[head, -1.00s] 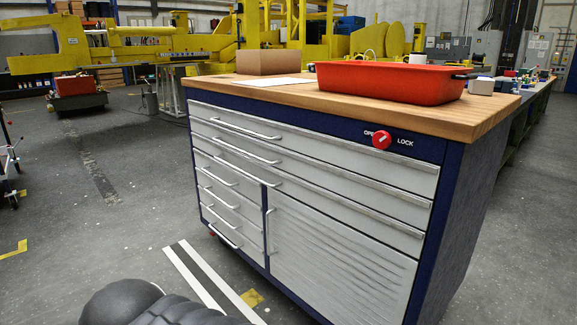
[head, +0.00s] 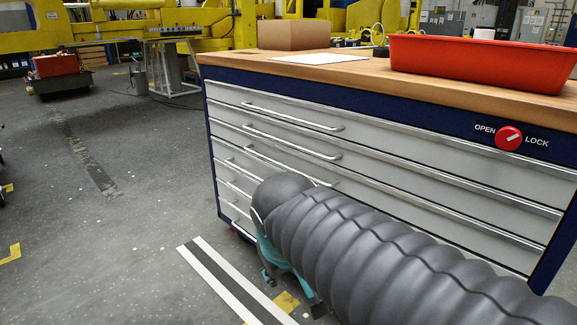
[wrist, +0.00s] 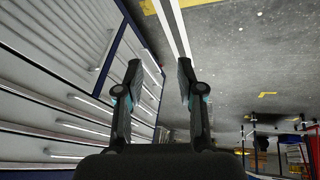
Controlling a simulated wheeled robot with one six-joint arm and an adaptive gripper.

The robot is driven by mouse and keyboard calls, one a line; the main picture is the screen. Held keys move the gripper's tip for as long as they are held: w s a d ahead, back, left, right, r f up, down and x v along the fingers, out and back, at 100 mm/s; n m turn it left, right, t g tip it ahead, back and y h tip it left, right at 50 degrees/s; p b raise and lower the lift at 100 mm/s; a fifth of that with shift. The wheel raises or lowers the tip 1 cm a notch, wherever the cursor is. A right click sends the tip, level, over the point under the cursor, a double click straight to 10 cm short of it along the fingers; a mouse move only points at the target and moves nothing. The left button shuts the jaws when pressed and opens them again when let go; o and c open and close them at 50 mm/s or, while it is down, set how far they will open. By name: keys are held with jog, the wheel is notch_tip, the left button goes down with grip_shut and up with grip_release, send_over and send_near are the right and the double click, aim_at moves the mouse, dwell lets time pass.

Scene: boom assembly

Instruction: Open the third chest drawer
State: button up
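The chest's third drawer (head: 400,208) is a wide light-grey front with a long bar handle (head: 280,163). It is closed; my arm covers part of its lower side in the head view. The wide drawers above it are also closed. A red knob (head: 508,138) sits between the words OPEN and LOCK; I cannot tell which it points to. My gripper (wrist: 159,78) is open and empty in the wrist view. In the head view its teal parts show below my dark arm, low in front of the chest and apart from the third handle. Drawer fronts and handles lie left of the fingers in the wrist view.
A red tray (head: 480,62), a cardboard box (head: 293,36) and a white sheet (head: 318,58) are on the wooden top. Several small drawers (head: 235,187) are below at left. The floor (head: 120,235) left of the chest is largely clear.

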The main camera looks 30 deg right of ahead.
jog(key=w+d+r+n+g+h+b, duration=0.15)
jog(key=w+d+h, duration=0.35)
jog(key=w, duration=0.7)
jog(key=n+t+h+b, duration=0.2)
jog(key=h+b, duration=0.2)
jog(key=h, duration=0.4)
send_near(281, 165)
jog(key=x, duration=1)
jog(key=shift+w+d+f, duration=0.15)
jog(key=shift+w, duration=0.3)
grip_shut()
